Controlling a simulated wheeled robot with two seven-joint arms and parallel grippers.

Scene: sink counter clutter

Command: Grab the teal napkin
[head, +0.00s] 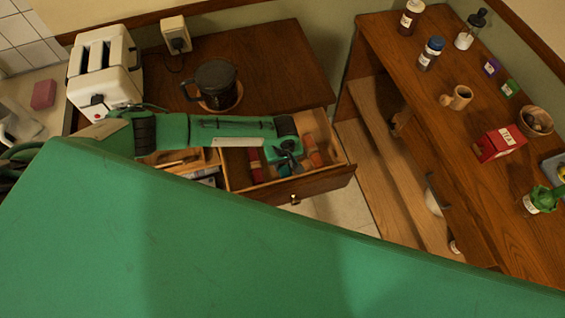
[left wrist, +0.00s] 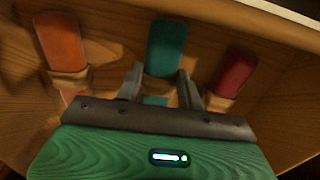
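The teal napkin (left wrist: 166,47) lies rolled in a tan ring inside the open drawer (head: 322,183). In the left wrist view it is the middle one of three rolls, and part of it is hidden by my gripper. My left gripper (left wrist: 160,84) is open, with one finger on each side of the roll near its ring. I cannot tell whether the fingers touch it. In the head view the left gripper (head: 288,161) reaches down into the drawer and mostly covers the napkin. My right gripper is not in view.
An orange napkin (left wrist: 62,45) and a red napkin (left wrist: 235,72) lie on either side, close to the fingers. The drawer walls stand around them. A black mug (head: 215,82) and a toaster (head: 103,67) stand on the counter behind. A shelf unit with several jars stands right.

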